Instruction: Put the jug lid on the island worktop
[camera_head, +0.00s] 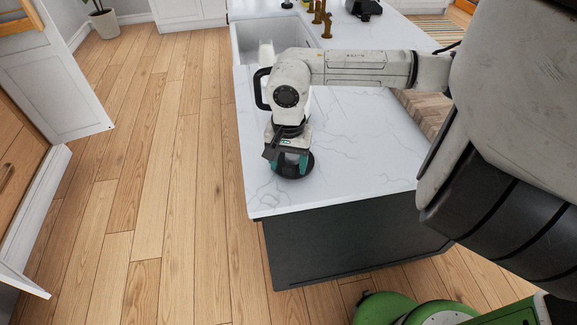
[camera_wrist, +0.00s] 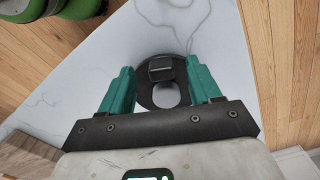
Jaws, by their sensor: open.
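The jug lid (camera_head: 295,168) is a dark round disc at the near end of the white marble island worktop (camera_head: 345,165). It appears to rest flat on the surface. My gripper (camera_head: 287,160) is directly above it, pointing down, with teal fingers. In the wrist view the lid (camera_wrist: 160,71) shows a raised block and a grey round patch. The open fingers of my gripper (camera_wrist: 158,78) stand on either side of it; whether they touch it is unclear. My gripper partly hides the lid in the head view.
A black handle (camera_head: 261,90), perhaps the jug's, shows behind my arm, mostly hidden. A sink (camera_head: 250,42) and brass taps (camera_head: 322,15) are farther back. A wooden board (camera_head: 425,110) lies right. The worktop's left and near edges are close to the lid.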

